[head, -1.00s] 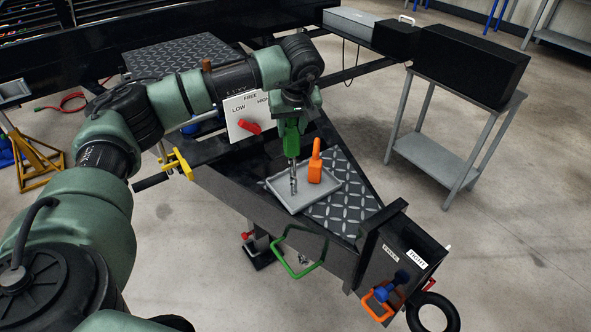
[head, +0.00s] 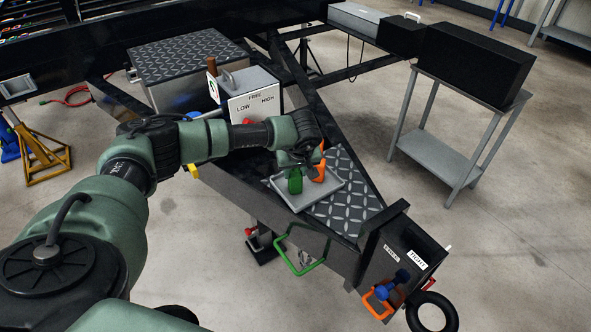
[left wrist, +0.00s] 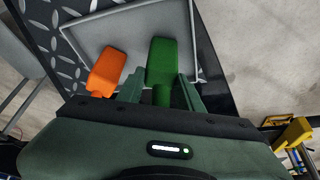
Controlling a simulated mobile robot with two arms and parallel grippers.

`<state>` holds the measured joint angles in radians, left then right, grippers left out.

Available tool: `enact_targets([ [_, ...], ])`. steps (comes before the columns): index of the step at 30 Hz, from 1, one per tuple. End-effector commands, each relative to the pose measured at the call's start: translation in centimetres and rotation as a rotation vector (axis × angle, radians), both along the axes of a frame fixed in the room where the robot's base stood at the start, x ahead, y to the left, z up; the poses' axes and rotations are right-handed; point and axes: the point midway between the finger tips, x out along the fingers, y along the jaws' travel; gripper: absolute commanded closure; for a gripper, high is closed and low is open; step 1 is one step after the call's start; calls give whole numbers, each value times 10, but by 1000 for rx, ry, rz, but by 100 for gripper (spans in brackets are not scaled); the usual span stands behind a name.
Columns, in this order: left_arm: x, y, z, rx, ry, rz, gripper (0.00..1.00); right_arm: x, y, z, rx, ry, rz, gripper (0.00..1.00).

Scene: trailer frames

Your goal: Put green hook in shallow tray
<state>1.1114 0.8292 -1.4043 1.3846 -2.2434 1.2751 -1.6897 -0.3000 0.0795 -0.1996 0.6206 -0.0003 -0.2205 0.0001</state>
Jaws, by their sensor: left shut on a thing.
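The green hook (head: 295,182) is in my left gripper (head: 297,163), over the left part of the shallow grey tray (head: 303,205). In the left wrist view the green block (left wrist: 162,60) sits between the two fingers (left wrist: 161,92), with the tray (left wrist: 112,30) behind it. The hook's metal part is hidden, and I cannot tell whether it touches the tray floor. An orange-handled piece (head: 319,171) is in the tray just right of the green one, partly behind my gripper. My right gripper is not in view.
The tray lies on a diamond-plate deck (head: 340,210) of the trailer tongue. A box marked LOW, FREE, HIGH (head: 255,103) stands behind it. A dark box with a TIGHT label (head: 405,262) is at the front right. A bench (head: 440,155) stands to the right.

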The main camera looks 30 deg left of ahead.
Motion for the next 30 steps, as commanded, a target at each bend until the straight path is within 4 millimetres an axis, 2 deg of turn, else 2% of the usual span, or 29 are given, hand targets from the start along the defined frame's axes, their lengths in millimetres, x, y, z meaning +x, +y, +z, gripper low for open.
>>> enact_targets([
  [8,1,0,-3,0,-3,-1,100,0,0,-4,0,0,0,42],
  [9,0,0,-2,0,0,0,53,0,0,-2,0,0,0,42],
  [10,0,0,-2,0,0,0,45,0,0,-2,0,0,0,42],
  [11,0,0,-2,0,0,0,42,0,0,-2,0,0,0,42],
  [23,0,-1,5,-1,-2,-1,42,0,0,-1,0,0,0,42],
  [26,-4,-5,18,0,-4,-2,42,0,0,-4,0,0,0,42],
  [30,-12,-13,45,0,-6,-2,42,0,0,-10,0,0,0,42],
])
